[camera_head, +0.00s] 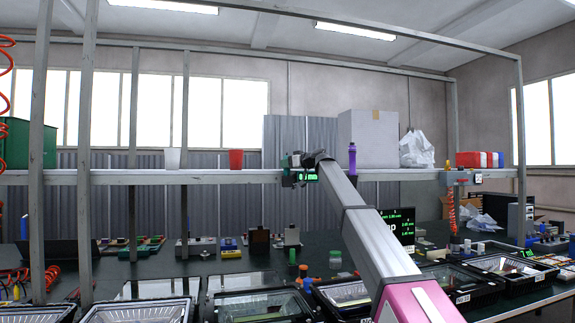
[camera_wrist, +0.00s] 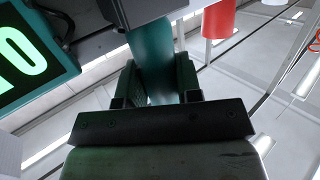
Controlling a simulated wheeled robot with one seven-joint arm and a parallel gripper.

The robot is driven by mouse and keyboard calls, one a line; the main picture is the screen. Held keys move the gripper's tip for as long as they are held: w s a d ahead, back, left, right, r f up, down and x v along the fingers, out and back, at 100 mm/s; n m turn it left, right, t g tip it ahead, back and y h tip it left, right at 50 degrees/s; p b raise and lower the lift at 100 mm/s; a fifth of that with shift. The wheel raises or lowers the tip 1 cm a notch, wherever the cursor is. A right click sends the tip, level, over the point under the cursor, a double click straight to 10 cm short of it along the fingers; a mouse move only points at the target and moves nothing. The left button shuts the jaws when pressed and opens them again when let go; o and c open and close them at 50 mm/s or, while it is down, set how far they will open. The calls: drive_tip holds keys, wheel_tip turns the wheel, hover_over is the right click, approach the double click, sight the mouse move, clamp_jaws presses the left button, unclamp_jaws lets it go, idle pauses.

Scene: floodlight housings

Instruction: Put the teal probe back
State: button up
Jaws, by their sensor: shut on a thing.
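My gripper (camera_wrist: 154,78) is shut around the teal probe (camera_wrist: 150,45) in the wrist view, one finger on each side of it. The far end of the probe runs up to a dark grey block (camera_wrist: 135,10) at the top edge. I cannot tell whether it sits in the block or only passes in front. Beside it is a dark teal gauge (camera_wrist: 28,55) with a bright green readout. In the head view my gripper (camera_head: 296,160) is at the shelf rail, just above the gauge's green display (camera_head: 306,177). The probe is not clear there.
A purple bottle (camera_head: 352,160) stands on the shelf (camera_head: 225,177) just right of my arm. A red cup (camera_head: 236,159) and a white cup (camera_head: 172,158) stand to the left. A large pale box (camera_head: 368,138) is behind.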

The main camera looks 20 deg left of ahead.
drive_tip(key=o, duration=1.1)
